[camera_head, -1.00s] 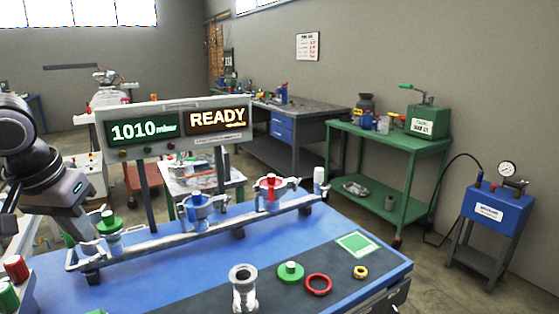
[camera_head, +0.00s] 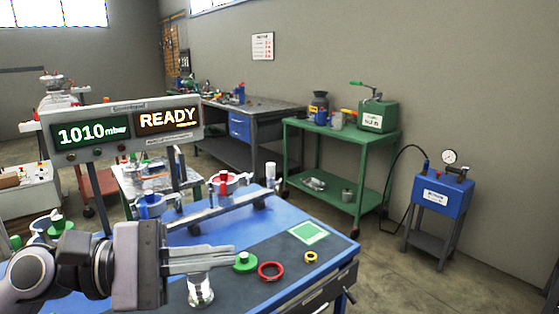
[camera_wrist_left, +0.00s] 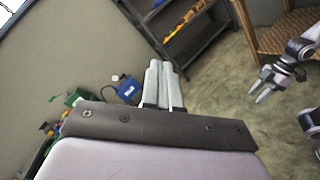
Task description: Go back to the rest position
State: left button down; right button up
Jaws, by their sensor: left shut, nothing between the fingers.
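My left gripper (camera_head: 232,256) is in front of the blue bench (camera_head: 236,225) in the head view, pointing right. Its fingers are together and empty, and they overlap the top of a metal flanged fitting (camera_head: 201,291) in the picture; I cannot tell whether they touch. The left wrist view shows the same fingers (camera_wrist_left: 164,84) side by side, pointing away over the floor. My right gripper (camera_wrist_left: 257,94) shows at the right of the left wrist view, its fingers apart with nothing between them. It is not visible in the head view.
On the bench are a green-knobbed part (camera_head: 244,262), a red ring (camera_head: 270,271), a small brass ring (camera_head: 310,257) and a rail with clamps (camera_head: 222,184). Floor is open right of the bench, before the blue pump cart (camera_head: 441,197).

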pick_arm(q)
jog(key=w+a+f+n+t+y, duration=0.1)
jog(key=w+a+n+t+y, duration=0.25)
jog(key=n+t, duration=0.95)
jog(key=w+a+n+t+y, duration=0.2)
jog(key=a+n+t+y, duration=0.3)
jog(key=n, duration=1.5)
jog(key=s+a+f+n+g+y, duration=0.1)
jog(key=a+f+n+g+y, duration=0.4)
jog(key=f+n+y, duration=0.6)
jog(key=s+a+f+n+g+h, duration=0.1)
jog(key=s+f+n+g+h, duration=0.1)
jog(key=s+f+n+g, duration=1.55)
notch_tip(320, 180, down, 10)
jog(key=w+d+m+t+h+p, duration=0.2)
jog(key=t+p, duration=0.1)
jog(key=t, duration=0.8)
jog(key=shift+w+d, duration=0.2)
jog(key=shift+d, duration=0.15)
